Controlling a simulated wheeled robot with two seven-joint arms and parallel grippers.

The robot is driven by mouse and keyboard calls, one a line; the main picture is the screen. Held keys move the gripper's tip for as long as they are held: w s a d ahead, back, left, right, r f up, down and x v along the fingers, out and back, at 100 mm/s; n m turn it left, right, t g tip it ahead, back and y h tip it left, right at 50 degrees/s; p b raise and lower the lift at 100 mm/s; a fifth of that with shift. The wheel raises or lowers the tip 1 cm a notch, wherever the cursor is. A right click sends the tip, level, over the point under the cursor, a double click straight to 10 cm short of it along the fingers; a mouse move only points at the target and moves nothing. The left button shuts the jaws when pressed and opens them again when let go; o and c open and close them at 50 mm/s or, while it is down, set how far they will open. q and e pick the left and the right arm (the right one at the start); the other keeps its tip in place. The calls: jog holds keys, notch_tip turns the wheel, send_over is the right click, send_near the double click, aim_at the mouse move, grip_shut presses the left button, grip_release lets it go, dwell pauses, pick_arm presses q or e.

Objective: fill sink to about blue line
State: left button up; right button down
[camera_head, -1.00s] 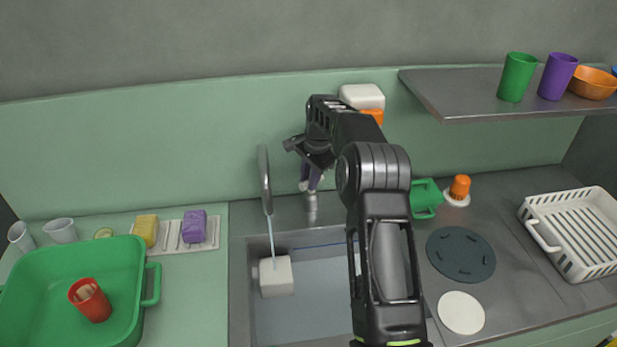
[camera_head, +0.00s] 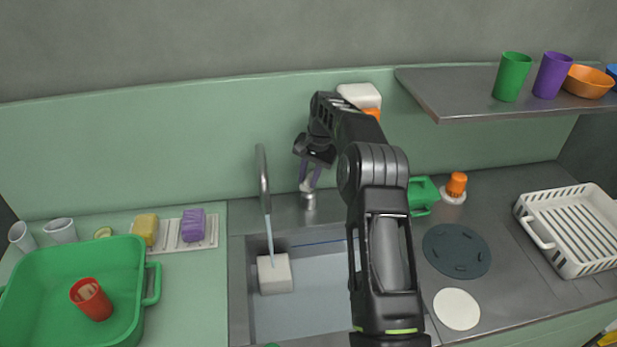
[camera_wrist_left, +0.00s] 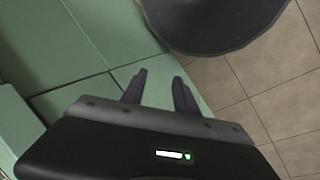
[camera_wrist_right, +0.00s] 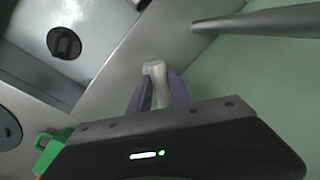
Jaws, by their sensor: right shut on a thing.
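The sink (camera_head: 312,310) is a grey basin with a thin blue line (camera_head: 322,242) along its back wall. The tall curved faucet (camera_head: 263,180) pours a thin water stream (camera_head: 269,235) into it, down by a white block (camera_head: 275,276). I cannot tell the water level. My right gripper (camera_head: 310,176) is shut on the faucet handle (camera_head: 309,198) behind the sink; in the right wrist view the pale handle (camera_wrist_right: 155,70) sits between its fingers (camera_wrist_right: 161,92). My left gripper (camera_wrist_left: 158,88) is open and empty in the left wrist view, over the green cabinet fronts and tiled floor.
A green tub (camera_head: 40,325) with a red cup (camera_head: 92,299) stands left. A sponge (camera_head: 146,228) and purple block (camera_head: 193,225) lie behind it. A shelf (camera_head: 440,100) holds cups.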

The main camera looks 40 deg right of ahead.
jog(key=c, duration=1.2)
grip_release()
jog(key=shift+c, duration=0.2)
notch_tip(320, 180, up, 8)
jog(key=s+b, duration=0.1)
jog(key=shift+s+d+f, duration=0.2)
jog(key=shift+d, duration=0.15)
